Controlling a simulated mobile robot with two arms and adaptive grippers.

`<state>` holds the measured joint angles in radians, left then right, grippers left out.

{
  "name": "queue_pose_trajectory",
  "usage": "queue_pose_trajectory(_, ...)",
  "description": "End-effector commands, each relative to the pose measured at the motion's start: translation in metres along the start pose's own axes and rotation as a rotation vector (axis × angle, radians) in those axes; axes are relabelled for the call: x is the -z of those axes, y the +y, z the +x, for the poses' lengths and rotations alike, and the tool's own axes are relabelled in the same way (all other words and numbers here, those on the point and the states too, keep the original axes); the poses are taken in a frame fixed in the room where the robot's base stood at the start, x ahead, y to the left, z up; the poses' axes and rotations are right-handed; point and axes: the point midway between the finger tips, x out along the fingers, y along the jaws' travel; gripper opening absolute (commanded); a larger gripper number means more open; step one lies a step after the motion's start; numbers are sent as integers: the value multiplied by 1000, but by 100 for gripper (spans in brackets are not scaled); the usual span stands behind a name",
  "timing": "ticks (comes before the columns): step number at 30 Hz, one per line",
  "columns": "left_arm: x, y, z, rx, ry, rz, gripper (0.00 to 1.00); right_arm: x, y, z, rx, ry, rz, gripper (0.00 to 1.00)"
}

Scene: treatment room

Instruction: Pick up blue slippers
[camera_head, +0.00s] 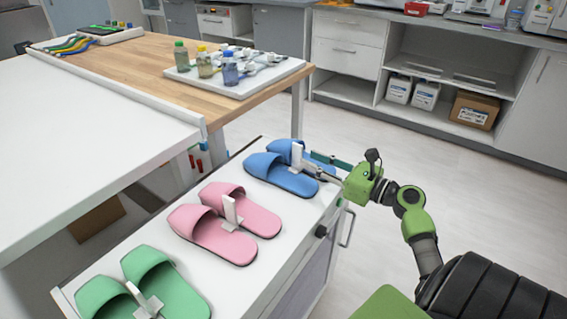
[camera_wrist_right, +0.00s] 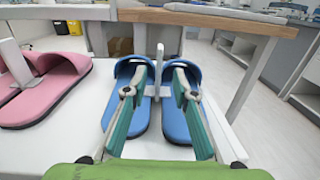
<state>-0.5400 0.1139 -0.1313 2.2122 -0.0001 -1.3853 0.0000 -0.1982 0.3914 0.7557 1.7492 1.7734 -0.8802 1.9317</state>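The blue slippers (camera_head: 282,173) lie side by side at the far end of the white cabinet top, with a white upright clip (camera_head: 297,155) between them. They also show in the right wrist view (camera_wrist_right: 178,122), straight ahead. My right gripper (camera_head: 312,164) reaches in from the right, over the slippers. In the right wrist view its two teal fingers (camera_wrist_right: 159,72) are spread, one over each slipper, with the clip (camera_wrist_right: 159,60) between their tips. I cannot tell whether the fingers touch the slippers. My left gripper is not in view.
Pink slippers (camera_head: 226,222) and green slippers (camera_head: 146,287) stand in the same row on the cabinet top (camera_head: 262,260). A wooden table (camera_head: 150,62) with a white tray (camera_head: 245,88) of bottles stands behind. Open floor (camera_head: 430,175) lies to the right.

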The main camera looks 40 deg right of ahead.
Motion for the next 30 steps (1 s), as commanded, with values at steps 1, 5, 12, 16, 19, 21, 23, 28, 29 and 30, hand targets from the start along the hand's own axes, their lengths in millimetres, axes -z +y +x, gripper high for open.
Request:
queue_pose_trajectory(1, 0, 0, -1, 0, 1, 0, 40, 0, -1, 3, 1, 0, -1, 26)
queue_pose_trajectory(5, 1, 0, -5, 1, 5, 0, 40, 1, 0, 12, 1, 0, -2, 26)
queue_pose_trajectory(12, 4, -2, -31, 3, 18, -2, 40, 3, 2, 45, 0, 0, -2, 26)
queue_pose_trajectory(16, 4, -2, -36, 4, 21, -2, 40, 3, 2, 56, 2, 1, -1, 26)
queue_pose_trajectory(19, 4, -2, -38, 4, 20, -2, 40, 3, 2, 57, 2, 1, -2, 26)
queue_pose_trajectory(21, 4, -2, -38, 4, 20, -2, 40, 3, 2, 57, 2, 2, -2, 26)
queue_pose_trajectory(23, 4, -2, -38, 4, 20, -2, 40, 3, 2, 57, 2, 2, -2, 26)
queue_pose_trajectory(28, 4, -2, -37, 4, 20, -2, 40, 3, 2, 57, 2, 1, -1, 0)
queue_pose_trajectory(29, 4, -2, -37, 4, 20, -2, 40, 3, 2, 57, 2, 1, -1, 0)
queue_pose_trajectory(30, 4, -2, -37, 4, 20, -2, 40, 3, 2, 57, 2, 1, -1, 0)
